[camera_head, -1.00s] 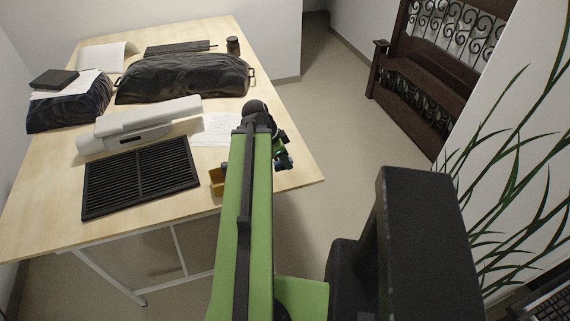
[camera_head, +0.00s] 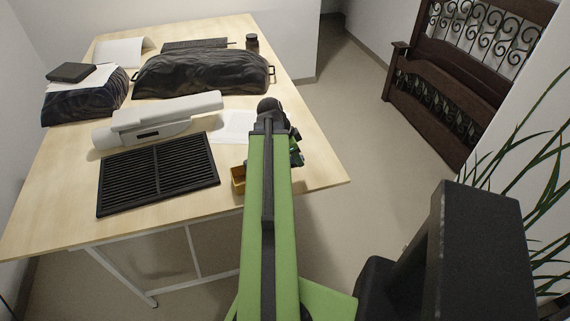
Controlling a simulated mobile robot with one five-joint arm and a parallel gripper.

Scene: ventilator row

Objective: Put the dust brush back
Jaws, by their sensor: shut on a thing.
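My gripper (camera_head: 296,150) is at the far end of my green arm, above the right edge of the wooden table (camera_head: 60,220). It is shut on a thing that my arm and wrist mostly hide. I take this to be the dust brush, but its handle and bristles cannot be made out. No other brush shows clearly on the table. A small yellow-brown open box (camera_head: 238,179) stands at the table's front right edge, just left of my arm.
A black slatted grille (camera_head: 158,173) and a white device (camera_head: 160,121) lie left of my arm. A dark covered bulk (camera_head: 200,74), a dark jar (camera_head: 252,43) and a draped bundle (camera_head: 85,98) stand behind.

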